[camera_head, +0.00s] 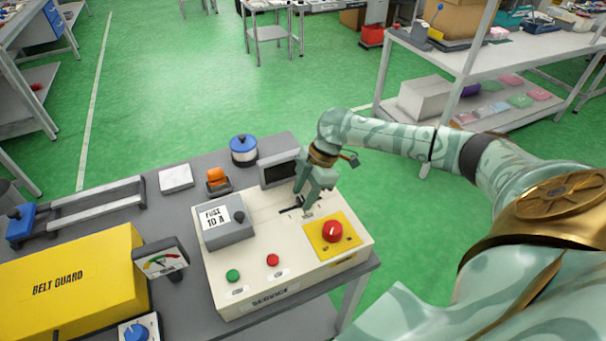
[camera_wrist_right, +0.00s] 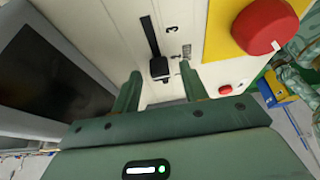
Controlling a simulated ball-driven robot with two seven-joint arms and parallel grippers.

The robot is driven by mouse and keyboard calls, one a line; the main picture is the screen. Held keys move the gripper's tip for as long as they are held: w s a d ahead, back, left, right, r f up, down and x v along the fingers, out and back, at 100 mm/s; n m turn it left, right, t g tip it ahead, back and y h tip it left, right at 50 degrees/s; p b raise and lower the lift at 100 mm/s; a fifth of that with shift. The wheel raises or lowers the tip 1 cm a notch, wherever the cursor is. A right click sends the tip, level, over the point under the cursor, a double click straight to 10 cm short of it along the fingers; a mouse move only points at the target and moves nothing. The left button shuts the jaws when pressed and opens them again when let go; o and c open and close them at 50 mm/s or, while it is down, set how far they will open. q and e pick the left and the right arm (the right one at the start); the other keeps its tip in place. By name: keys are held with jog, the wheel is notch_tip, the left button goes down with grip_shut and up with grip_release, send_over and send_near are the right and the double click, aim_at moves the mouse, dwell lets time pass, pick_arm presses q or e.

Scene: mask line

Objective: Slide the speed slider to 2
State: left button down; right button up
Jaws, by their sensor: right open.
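The service panel (camera_head: 240,270) is a cream box on the grey bench. Its speed slider is a black knob (camera_wrist_right: 160,68) in a dark straight slot (camera_wrist_right: 150,35); a printed 3 (camera_wrist_right: 172,30) stands beside the slot in the right wrist view. The slot also shows in the head view (camera_head: 289,210), partly behind my gripper. My right gripper (camera_wrist_right: 160,72) is open, with its fingertips to either side of the knob and a gap on each side; contact cannot be told. It points down at the panel in the head view (camera_head: 308,203). My left gripper is not in view.
A red rotary knob on a yellow plate (camera_head: 333,232) sits close to the gripper. A dark screen (camera_head: 278,174) stands behind the slot. A grey fuse box (camera_head: 228,234), green button (camera_head: 233,275) and red button (camera_head: 272,260) are also on the panel. A yellow belt guard (camera_head: 70,285) lies left.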

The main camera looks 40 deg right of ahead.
jog(key=p+v, duration=0.3)
jog(key=v, duration=1.2)
jog(key=shift+r, duration=0.2)
jog(key=shift+f, duration=0.1)
